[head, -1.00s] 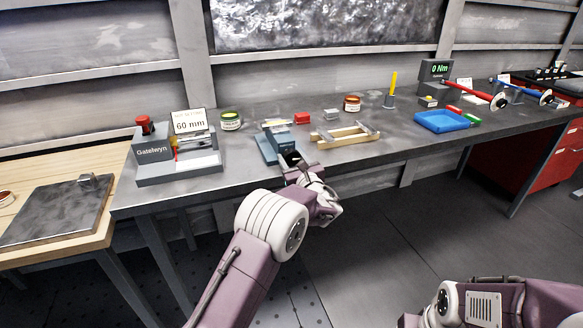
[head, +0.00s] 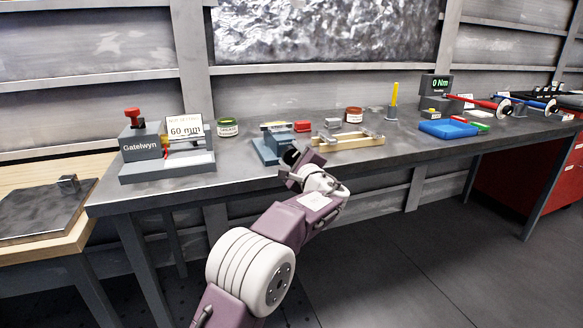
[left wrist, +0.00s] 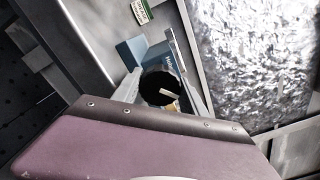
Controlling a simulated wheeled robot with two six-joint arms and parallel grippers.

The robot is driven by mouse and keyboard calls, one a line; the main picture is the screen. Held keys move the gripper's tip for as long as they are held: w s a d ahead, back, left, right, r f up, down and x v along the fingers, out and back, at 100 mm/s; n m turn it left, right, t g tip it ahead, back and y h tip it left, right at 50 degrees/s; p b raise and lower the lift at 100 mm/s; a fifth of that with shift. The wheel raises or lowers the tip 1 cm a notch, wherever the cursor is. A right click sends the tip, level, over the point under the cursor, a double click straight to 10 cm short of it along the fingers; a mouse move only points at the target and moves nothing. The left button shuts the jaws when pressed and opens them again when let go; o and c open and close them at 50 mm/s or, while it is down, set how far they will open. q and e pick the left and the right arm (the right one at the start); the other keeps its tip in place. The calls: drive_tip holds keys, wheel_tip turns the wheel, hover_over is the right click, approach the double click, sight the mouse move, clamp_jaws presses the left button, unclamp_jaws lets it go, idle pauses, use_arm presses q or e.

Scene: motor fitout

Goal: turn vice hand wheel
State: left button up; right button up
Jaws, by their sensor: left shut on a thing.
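The blue vice (head: 266,152) stands at the front edge of the grey bench, left of centre. Its dark round hand wheel (head: 289,157) faces out over the edge. My left gripper (head: 291,168) is at the wheel, its jaws shut on it. In the left wrist view the black wheel (left wrist: 158,84) sits between my two fingers, with the blue vice body (left wrist: 133,50) behind it. The fingers partly hide the wheel's rim. My right gripper is not in view.
A grey Gatelwyn press (head: 150,150) with a 60 mm sign stands left of the vice.

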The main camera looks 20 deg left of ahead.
use_arm(q)
drive_tip(key=shift+f+n+b, duration=0.1)
drive_tip(key=shift+n+b, duration=0.5)
drive_tip(key=shift+n, duration=0.1)
